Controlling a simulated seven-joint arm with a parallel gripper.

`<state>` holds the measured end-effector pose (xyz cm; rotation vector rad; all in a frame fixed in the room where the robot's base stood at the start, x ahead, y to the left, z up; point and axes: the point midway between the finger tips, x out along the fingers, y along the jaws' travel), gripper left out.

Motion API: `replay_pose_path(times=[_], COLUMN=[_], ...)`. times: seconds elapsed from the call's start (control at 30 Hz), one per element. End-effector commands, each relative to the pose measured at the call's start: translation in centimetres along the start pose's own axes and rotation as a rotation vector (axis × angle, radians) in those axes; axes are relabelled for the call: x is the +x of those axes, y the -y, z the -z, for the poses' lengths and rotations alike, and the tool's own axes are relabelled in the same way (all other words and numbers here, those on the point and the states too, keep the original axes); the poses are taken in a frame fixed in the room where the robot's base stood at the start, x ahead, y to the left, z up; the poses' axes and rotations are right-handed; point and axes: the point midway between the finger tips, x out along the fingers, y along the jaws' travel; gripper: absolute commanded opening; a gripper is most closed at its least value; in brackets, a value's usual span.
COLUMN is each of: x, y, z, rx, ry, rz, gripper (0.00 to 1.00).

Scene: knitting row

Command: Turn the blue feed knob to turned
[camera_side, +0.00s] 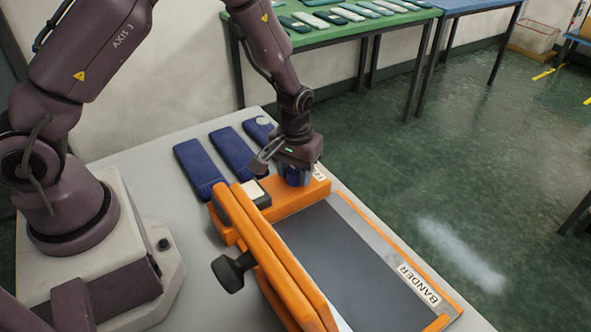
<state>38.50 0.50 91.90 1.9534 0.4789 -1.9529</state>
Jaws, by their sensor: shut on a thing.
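The blue feed knob (295,178) sits on top of the orange head of the machine labelled BANDER (310,197). My gripper (293,172) points down over the knob and is shut on it. The fingers and the gripper body cover much of the knob, so I cannot tell how far it is turned.
Several dark blue flat items (200,167) lie on the grey table (130,160) behind the machine. A black side knob (233,271) sticks out at the machine's left. A green table (330,36) stands behind.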

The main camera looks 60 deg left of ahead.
Motion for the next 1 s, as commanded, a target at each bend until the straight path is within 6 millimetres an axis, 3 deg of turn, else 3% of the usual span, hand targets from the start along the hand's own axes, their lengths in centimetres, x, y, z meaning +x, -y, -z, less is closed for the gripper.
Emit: replay_pose_path(times=[0.77, 0.8, 0.9, 1.0], x=[-0.05, -0.05, -0.04, -0.03], y=[-0.04, -0.04, -0.03, -0.03], z=[-0.02, -0.02, -0.02, -0.02], rx=[0.108, 0.108, 0.107, 0.106], ry=[0.001, 0.001, 0.0, 0.0], rz=[0.0, 0.0, 0.0, 0.0], gripper=[0.18, 0.46, 0.67, 0.67])
